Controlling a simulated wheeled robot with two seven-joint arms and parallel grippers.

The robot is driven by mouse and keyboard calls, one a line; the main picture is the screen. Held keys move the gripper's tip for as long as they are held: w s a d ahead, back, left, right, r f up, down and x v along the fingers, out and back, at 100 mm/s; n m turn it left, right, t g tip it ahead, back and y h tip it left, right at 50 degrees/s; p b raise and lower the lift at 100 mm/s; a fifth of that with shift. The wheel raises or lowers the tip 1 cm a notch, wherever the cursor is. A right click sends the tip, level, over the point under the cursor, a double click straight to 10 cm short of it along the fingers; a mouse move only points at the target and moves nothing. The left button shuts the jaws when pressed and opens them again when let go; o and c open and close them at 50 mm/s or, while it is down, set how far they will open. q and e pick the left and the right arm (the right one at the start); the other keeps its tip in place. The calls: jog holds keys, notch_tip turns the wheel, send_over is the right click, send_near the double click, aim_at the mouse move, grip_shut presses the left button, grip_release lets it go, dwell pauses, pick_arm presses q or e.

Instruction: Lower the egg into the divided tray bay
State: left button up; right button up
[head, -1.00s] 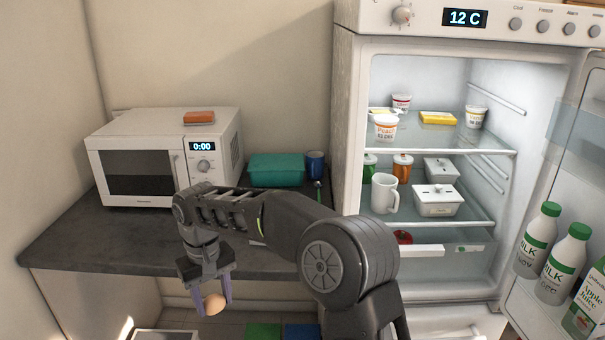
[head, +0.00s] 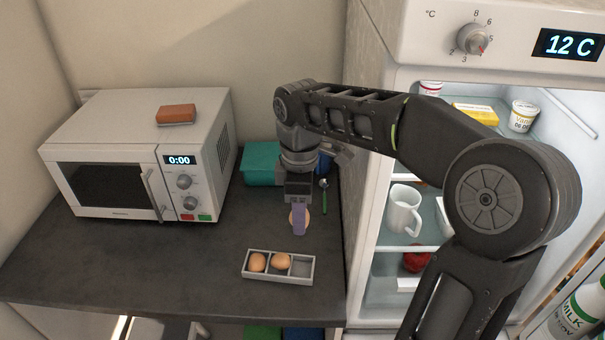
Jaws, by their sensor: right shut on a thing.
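My right gripper (head: 300,220) is shut on an egg (head: 294,219), which shows mostly behind the purple finger. It holds the egg above the counter, behind the divided tray. The divided tray (head: 309,278) is grey and lies on the dark counter with three bays in a row. A brown egg (head: 257,262) sits in the left bay and another brown egg (head: 281,261) in the middle bay. The right bay (head: 302,267) is empty. The held egg is apart from the tray. My left gripper is not in view.
A white microwave (head: 110,185) with an orange-brown block (head: 176,114) on top stands at left. A teal container (head: 261,163) and a green-handled spoon (head: 324,195) are behind the gripper. The open fridge (head: 375,150) stands at right. The counter (head: 150,270) is clear left of the tray.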

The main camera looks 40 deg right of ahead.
jog(key=shift+d+r, duration=0.15)
jog(key=shift+r, duration=0.05)
jog(key=shift+s, duration=0.15)
jog(key=shift+f, duration=0.6)
notch_tip(320, 180, down, 9)
jog(key=b, duration=0.6)
jog(key=shift+f+b, duration=0.8)
jog(key=shift+f+b, duration=1.6)
jog(key=shift+f, duration=0.6)
dwell(1.3)
